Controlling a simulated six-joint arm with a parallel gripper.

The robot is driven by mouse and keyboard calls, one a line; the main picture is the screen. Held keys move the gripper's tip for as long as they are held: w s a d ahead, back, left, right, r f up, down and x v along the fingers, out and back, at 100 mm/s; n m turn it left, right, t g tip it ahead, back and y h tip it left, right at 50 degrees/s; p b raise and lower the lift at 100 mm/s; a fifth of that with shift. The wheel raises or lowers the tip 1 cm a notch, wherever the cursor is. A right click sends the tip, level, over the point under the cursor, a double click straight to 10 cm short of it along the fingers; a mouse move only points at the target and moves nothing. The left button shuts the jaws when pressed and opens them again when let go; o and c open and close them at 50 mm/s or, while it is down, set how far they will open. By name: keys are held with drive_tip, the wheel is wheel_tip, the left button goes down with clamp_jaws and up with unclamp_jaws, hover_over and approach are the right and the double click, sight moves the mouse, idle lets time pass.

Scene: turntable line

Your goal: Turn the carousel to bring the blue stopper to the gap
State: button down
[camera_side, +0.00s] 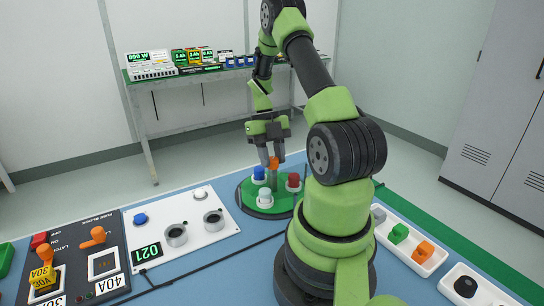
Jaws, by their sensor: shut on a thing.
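The carousel (246,199) is a round green turntable on the blue bench. The blue stopper (259,174) stands on its left side. A white stopper (265,197) stands at the front and a red stopper (293,181) at the right. My gripper (271,160) points down from above and is shut on an orange piece (274,162) near the carousel's middle. I cannot tell whether this piece is a handle or another stopper. My arm hides part of the carousel's right edge. I cannot make out the gap.
Left of the carousel lies a white panel (150,222) with two grey round sockets and a blue button. Further left is a dark fuse block (72,262) with orange levers. A white tray (408,262) with coloured blocks lies right of my base. A shelf (190,75) stands behind.

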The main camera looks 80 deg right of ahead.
drive_tip(key=shift+m+t, duration=0.3)
drive_tip(key=shift+m, duration=0.7)
drive_tip(key=c, duration=0.8)
unclamp_jaws()
drive_tip(key=v, duration=1)
drive_tip(key=shift+d, duration=0.15)
